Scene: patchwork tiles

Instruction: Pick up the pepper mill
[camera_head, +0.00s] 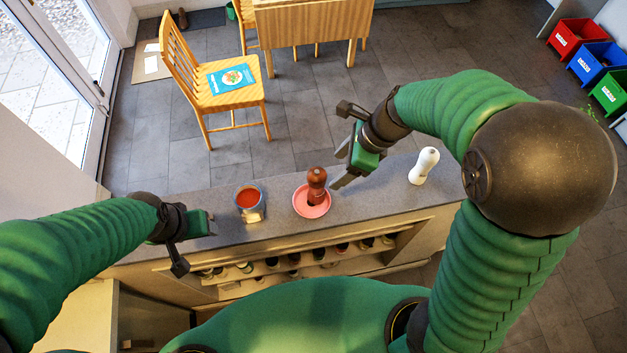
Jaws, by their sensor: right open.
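A dark reddish-brown pepper mill (316,186) stands upright on a pink plate (324,211) on the grey counter. A white mill-shaped item (424,166) stands farther right on the same counter. My right gripper (341,168) is open and empty just right of the brown mill, its fingers pointing left and down towards it. It does not appear to hold the mill.
The narrow counter (375,187) has bare room between plate and white item. Shelves with bottles (295,262) are below its near edge. A wooden chair (228,98) and coloured bins (597,57) stand beyond.

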